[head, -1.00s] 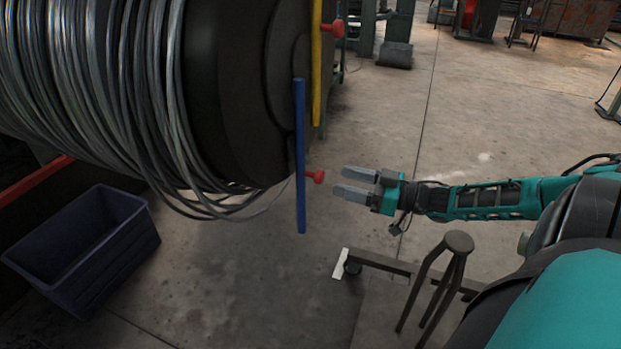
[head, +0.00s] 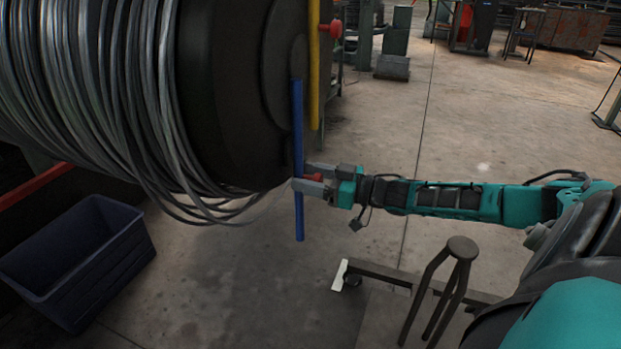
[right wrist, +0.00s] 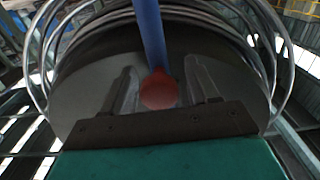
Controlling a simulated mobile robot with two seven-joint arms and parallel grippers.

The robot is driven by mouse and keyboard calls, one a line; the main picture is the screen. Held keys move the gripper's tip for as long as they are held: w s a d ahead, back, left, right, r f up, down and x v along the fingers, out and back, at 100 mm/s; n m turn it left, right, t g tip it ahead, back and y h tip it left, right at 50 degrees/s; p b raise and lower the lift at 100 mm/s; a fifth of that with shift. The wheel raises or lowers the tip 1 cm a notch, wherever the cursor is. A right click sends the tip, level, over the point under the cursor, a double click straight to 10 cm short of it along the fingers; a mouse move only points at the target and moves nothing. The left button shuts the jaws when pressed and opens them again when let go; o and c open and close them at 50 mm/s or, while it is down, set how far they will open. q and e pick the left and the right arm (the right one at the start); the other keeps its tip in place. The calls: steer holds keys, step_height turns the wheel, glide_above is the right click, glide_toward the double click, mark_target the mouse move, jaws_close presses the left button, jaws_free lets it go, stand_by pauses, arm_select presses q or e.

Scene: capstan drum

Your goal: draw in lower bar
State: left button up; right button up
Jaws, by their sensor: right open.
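The lower bar is blue (head: 298,125) and stands upright against the end face of the large dark drum (head: 225,90). It carries a red knob (head: 318,177) on a short stem. My right gripper (head: 307,177) is open, with its two fingers on either side of the red knob. In the right wrist view the knob (right wrist: 158,90) sits between the spread fingers, apart from both, and the blue bar (right wrist: 149,32) runs up from it. A yellow bar (head: 314,70) with its own red knob (head: 334,28) is higher up. My left gripper is not in view.
Loose wire coils (head: 150,120) wrap the drum and hang below it. A dark blue bin (head: 85,265) is at lower left. A stool (head: 461,248) and a low metal frame (head: 380,270) stand below my right arm. Open concrete floor (head: 480,120) lies to the right.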

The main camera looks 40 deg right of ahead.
steer(key=shift+c, duration=0.2)
jaws_close()
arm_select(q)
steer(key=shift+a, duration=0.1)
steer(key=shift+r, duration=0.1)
arm_select(e)
steer(key=shift+r, duration=0.1)
